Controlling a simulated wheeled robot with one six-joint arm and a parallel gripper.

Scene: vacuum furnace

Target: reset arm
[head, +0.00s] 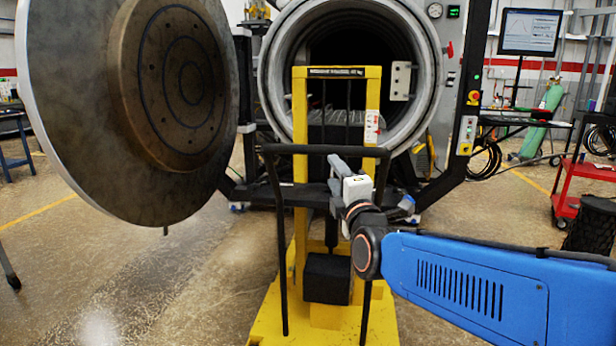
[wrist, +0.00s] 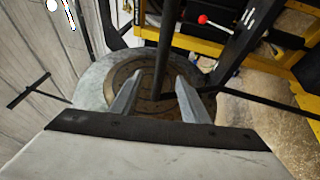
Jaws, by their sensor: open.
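My gripper (head: 338,163) is in the middle of the head view, at the end of my blue arm, in front of the yellow lift's black handle frame. In the wrist view its two pale fingers (wrist: 157,98) stand apart, with nothing gripped. A dark upright bar (wrist: 163,50) shows in line with the gap between them. I cannot tell how far beyond the fingertips the bar is. The round furnace door (head: 135,100) stands open at the left of the head view. It seems to be the round plate beyond the fingers in the wrist view.
The yellow lift (head: 300,220) with its black handle frame (head: 277,230) stands before the open furnace chamber (head: 430,60). A red cart (head: 575,185) and a green gas cylinder (head: 545,115) are at the right.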

